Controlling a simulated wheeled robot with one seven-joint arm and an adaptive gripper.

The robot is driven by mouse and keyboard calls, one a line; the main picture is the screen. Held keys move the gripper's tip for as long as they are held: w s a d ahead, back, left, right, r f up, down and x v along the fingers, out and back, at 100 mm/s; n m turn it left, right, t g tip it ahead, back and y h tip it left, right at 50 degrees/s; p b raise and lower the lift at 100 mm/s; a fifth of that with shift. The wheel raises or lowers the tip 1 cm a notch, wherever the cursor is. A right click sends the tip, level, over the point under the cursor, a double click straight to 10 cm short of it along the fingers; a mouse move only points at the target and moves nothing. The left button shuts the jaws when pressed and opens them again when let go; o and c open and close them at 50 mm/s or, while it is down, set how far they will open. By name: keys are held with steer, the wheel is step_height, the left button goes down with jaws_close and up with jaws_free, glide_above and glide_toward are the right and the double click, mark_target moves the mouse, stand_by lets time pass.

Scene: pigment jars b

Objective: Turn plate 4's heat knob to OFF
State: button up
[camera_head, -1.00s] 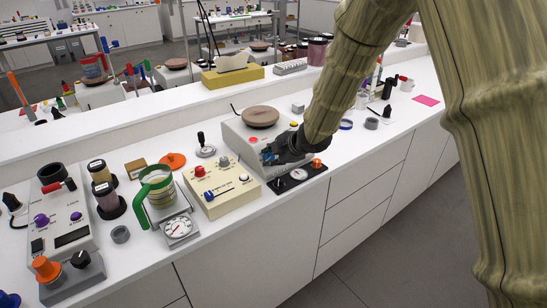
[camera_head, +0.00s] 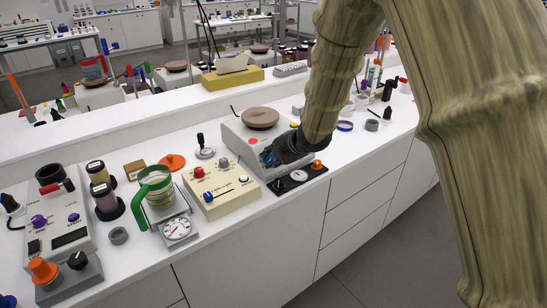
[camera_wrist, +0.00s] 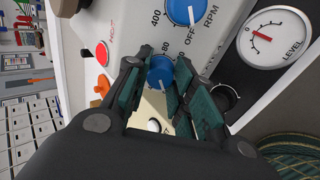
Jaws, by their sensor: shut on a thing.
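The hotplate is a pale grey box with a round brown top (camera_head: 261,118) in the head view. My gripper (camera_head: 270,157) reaches down to its front panel. In the wrist view, a small blue knob (camera_wrist: 160,73) sits between the teal fingertips of my gripper (camera_wrist: 160,86), which are shut on it. Printed numbers, including 80 and 60, stand around this knob. The fingers hide part of its scale, and I cannot read its exact setting. A second blue knob (camera_wrist: 185,10), marked RPM, OFF and 400, is beside it and clear of the fingers.
A dark base with a round LEVEL dial (camera_wrist: 273,38) is close to the gripper. A red button (camera_wrist: 102,53) is near the word HOT. A cream control box (camera_head: 220,188) and a green-handled jug (camera_head: 158,187) on a dial scale stand to the left.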

steer(key=shift+w+r, duration=0.15)
steer(key=shift+r, duration=0.1)
steer(key=o, duration=1)
steer(key=shift+o, duration=0.3)
steer(key=shift+f, duration=0.15)
steer(key=shift+d, duration=0.1)
steer(key=v, duration=1.2)
steer(key=shift+f, duration=0.1)
